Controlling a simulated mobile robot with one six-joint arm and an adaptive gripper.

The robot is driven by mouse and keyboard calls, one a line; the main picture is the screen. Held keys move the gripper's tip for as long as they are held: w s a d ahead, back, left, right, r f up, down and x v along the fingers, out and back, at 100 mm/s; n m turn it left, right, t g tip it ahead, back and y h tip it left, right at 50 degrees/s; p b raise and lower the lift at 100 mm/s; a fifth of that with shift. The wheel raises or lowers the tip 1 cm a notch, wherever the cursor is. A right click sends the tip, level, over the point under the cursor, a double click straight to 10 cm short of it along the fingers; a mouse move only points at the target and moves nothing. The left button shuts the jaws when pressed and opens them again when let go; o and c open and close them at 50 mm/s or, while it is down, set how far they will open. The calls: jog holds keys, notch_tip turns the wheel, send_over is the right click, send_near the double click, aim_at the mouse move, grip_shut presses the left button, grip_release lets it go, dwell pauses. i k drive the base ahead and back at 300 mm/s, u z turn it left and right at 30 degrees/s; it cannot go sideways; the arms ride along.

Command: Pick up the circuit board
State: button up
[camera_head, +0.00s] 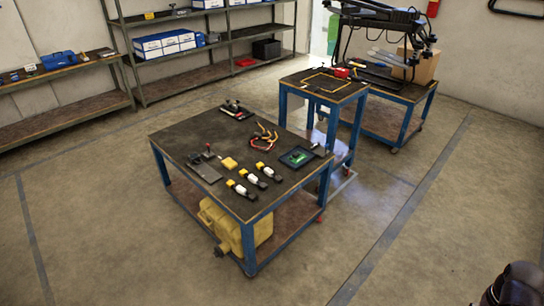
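The circuit board, a small green piece (297,157), appears to lie on a dark square tray or mat (287,163) near the right edge of the nearer blue-legged worktable (200,133). It is small in this view and its details cannot be made out. A dark rounded part at the bottom right corner looks like a piece of my own arm, far from the table. No gripper fingers show.
Red and yellow wires (264,138), a yellow block (229,163), several small yellow-white-black parts and a dark flat plate (205,171) share the table. A yellow jerrycan (235,221) sits below. A smaller table (325,86) stands behind. Floor right of the table is clear.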

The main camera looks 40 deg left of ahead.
aim_at(297, 158)
jog(key=u, duration=1.35)
jog(key=k, duration=1.05)
jog(key=i, duration=0.95)
jog(key=u, duration=0.05)
